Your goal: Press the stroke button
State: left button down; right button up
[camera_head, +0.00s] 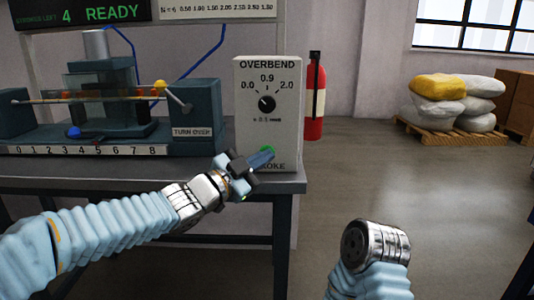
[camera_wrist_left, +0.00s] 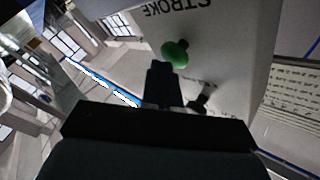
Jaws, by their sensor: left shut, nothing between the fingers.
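The green stroke button (camera_head: 267,150) is on the lower front of the pale OVERBEND box (camera_head: 268,80), partly hidden by my left gripper. My left gripper (camera_head: 265,158) is shut and empty, its tips at the button in the head view. In the left wrist view the button (camera_wrist_left: 175,53) shows as a green knob just beyond the shut fingertips (camera_wrist_left: 160,68), beside the STROKE lettering. I cannot tell whether the tips touch it. My right arm shows only its wrist end; its fingers are not visible.
The box stands on the right end of a dark bench (camera_head: 215,180). A bending machine (camera_head: 105,105) with a tube and a numbered scale is left of it. A red extinguisher (camera_head: 315,100) hangs behind. A dark display (camera_head: 85,13) reads READY.

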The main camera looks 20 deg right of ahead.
pick_arm(q)
jog(key=shift+w+d+p, duration=0.15)
jog(key=shift+w+p, duration=0.2)
jog(key=shift+w, duration=0.2)
dwell(0.4)
jog(key=shift+s, duration=0.1)
jog(key=shift+s+a+b, duration=0.2)
jog(key=shift+s+b, duration=0.25)
jog(key=shift+s, duration=0.1)
jog(key=shift+s+a+b, duration=0.15)
jog(key=shift+s+b, duration=0.3)
jog(key=shift+s, duration=0.1)
